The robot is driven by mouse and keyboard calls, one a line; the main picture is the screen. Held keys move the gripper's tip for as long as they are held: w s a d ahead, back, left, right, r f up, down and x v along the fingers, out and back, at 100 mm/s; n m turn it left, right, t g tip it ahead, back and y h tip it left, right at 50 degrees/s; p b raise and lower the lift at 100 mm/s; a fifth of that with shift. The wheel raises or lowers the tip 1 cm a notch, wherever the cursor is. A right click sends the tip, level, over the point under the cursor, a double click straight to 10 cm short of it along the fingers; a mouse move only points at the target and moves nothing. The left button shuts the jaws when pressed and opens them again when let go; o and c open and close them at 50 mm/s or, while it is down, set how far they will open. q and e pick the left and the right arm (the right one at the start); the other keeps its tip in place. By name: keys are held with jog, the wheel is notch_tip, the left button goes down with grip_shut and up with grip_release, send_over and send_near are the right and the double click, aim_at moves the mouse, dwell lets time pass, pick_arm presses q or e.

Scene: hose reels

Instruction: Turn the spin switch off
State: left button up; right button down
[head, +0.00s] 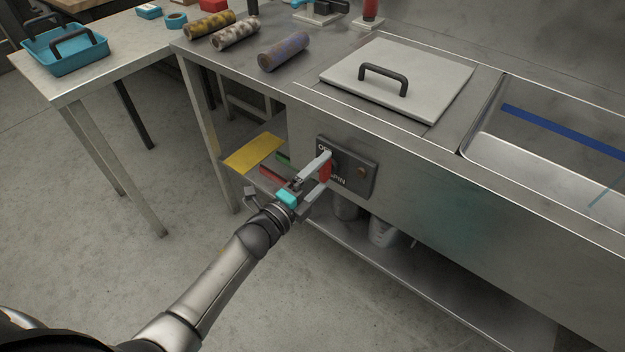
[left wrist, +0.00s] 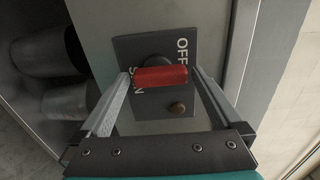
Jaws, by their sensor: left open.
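The spin switch is a dark panel (head: 362,180) on the front of the steel bench, with a red handle (head: 325,171) and the words OFF and SPIN. In the left wrist view the panel (left wrist: 140,48) shows OFF at the right and SPIN at the left, partly hidden. There the red handle (left wrist: 160,76) lies roughly crosswise, between the finger tips. I cannot tell which word it points at. My left gripper (head: 322,168) is open, one finger on each side of the handle. A small gap seems to show at each side. My right gripper is not in view.
A small orange-brown round part (left wrist: 177,107) sits on the panel. Above is a lid (head: 420,85) with a black handle; a sink basin (head: 550,150) is at right. Metal containers (head: 383,232) stand on the shelf below. The floor at left is clear.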

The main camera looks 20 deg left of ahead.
pick_arm(q)
jog(key=p+v, duration=0.3)
jog(key=v, duration=1.2)
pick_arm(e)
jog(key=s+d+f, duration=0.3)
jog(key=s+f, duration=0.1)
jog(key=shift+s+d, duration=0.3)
pick_arm(q)
jog(key=shift+s, duration=0.1)
jog(key=s+a+f+n+g+y+p, duration=0.1)
jog(key=s+f+n+g+y+p, duration=0.4)
jog(key=s+f+n+g+p, duration=0.75)
jog(key=s+f+n, duration=0.2)
jog(key=s, duration=0.7)
jog(key=s+d+f+n+g+y+p, duration=0.1)
jog(key=s+f+n+g+p, duration=0.2)
jog(key=s, duration=0.7)
notch_tip(320, 180, down, 2)
jog(key=shift+s+d+f+n, duration=0.2)
jog(key=shift+s+d+n, duration=0.15)
jog(key=shift+n, duration=0.8)
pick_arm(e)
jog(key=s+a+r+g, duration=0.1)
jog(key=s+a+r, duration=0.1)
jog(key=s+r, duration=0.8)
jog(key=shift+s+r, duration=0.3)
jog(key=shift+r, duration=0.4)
